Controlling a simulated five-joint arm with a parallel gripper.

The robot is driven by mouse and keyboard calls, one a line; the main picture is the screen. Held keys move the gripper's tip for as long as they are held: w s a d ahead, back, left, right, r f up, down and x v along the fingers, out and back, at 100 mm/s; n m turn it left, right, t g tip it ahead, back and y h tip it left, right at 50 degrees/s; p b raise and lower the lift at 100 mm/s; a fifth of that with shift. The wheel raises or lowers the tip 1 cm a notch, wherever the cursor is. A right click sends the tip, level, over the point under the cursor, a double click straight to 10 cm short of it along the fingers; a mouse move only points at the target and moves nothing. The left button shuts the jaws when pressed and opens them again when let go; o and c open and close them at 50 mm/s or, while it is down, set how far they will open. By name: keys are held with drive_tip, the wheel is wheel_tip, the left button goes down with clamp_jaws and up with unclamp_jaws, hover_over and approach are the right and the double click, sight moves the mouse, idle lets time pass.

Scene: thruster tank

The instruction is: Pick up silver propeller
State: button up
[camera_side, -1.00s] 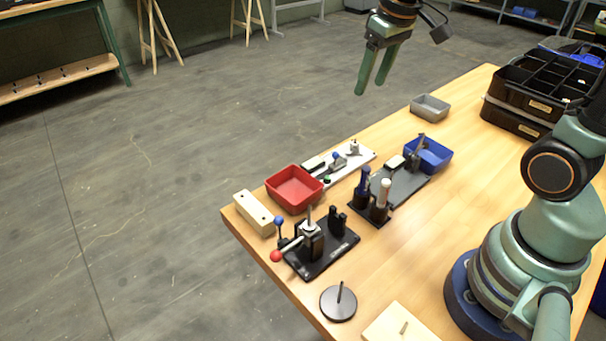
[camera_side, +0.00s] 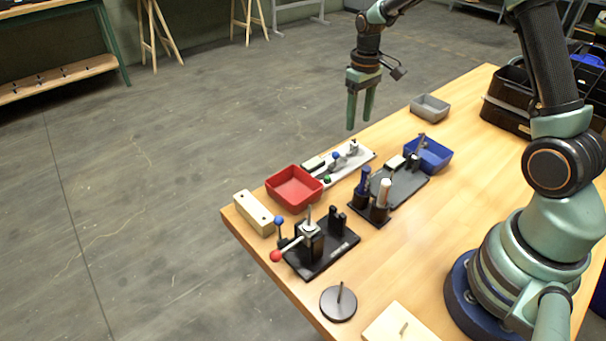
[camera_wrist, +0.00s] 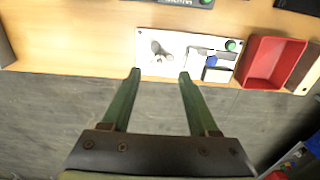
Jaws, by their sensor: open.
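The silver propeller (camera_wrist: 159,56) sits on a white plate (camera_wrist: 149,35) near the table's far edge. In the side view it shows small and grey (camera_side: 352,147) at the right end of the plate. My gripper (camera_side: 359,122) is open and empty, pointing down in the air above the far table edge, near the propeller end of the plate. In the wrist view the two green fingers (camera_wrist: 159,75) are apart, with the propeller just beyond the gap between their tips. No contact shows.
A blue-knobbed part (camera_side: 336,156) and a green knob (camera_side: 327,180) share the plate. A red bin (camera_side: 294,203) stands left of it, a blue bin (camera_side: 446,156) right, and a grey bin (camera_side: 443,103) farther back. Several tool holders stand on the table.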

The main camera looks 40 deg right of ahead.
sight(355, 154)
drive_tip(key=shift+s+f, duration=0.1)
drive_tip(key=shift+f, duration=3.45)
clamp_jaws()
